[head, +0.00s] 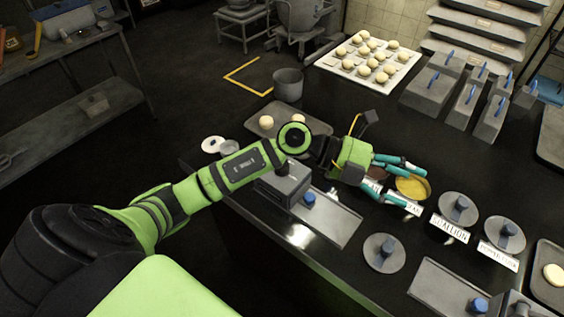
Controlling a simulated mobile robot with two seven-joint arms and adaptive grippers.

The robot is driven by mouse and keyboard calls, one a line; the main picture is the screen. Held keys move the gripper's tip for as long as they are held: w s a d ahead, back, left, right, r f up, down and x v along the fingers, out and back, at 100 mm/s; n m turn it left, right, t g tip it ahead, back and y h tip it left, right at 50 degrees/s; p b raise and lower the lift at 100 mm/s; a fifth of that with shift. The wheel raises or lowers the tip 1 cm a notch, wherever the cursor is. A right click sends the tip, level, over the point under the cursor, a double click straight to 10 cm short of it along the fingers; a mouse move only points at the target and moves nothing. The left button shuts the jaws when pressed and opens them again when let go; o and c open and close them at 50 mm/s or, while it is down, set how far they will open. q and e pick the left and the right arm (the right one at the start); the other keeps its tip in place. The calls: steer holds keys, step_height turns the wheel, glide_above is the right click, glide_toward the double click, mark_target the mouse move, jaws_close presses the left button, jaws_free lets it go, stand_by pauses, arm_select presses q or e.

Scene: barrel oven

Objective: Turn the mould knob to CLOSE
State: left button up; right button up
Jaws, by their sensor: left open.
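My left gripper (421,190) reaches in from the left, its teal fingers spread apart and empty. A round container with yellow contents (411,187) shows between and behind the fingers; I cannot tell whether they touch it. A second blue knob (478,305) shows on a similar unit at the bottom right, cut off by the frame. No CLOSE marking is readable, so I cannot tell which is the mould knob or how it is set. My right gripper is not in view.
Round grey lids with upright handles (384,253) stand on the dark counter (330,270), some beside white label cards (449,229). A white tray of dough balls (369,60) and grey lidded boxes (428,90) stand at the back. A bucket (288,84) stands near the back.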

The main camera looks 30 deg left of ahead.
arm_select(q)
steer(key=w+a+f+m+g+y, duration=0.1)
steer(key=a+f+g+y, duration=0.1)
steer(key=a+f+y, duration=0.4)
steer(key=w+a+f+g+y, duration=0.15)
steer(key=a+y, duration=0.25)
steer(key=a, duration=0.5)
steer(key=a+y, duration=0.1)
steer(key=a, duration=0.3)
steer(key=s+a+n+y, duration=0.1)
steer(key=a+y, duration=0.1)
steer(key=a, duration=0.2)
steer(key=a+n+g+y, duration=0.1)
steer(key=a+y, duration=0.1)
steer(key=a, duration=0.2)
steer(key=shift+s+a+r, duration=0.15)
steer(key=shift+s+a, duration=0.1)
steer(key=shift+s, duration=0.05)
steer(key=shift+a+f, duration=0.1)
steer(key=shift+f, duration=0.15)
step_height(320, 180, down, 5)
steer(key=shift+r+p, duration=0.1)
steer(key=shift+p, duration=1.05)
steer(key=shift+f, duration=0.85)
steer(key=c, duration=1.2)
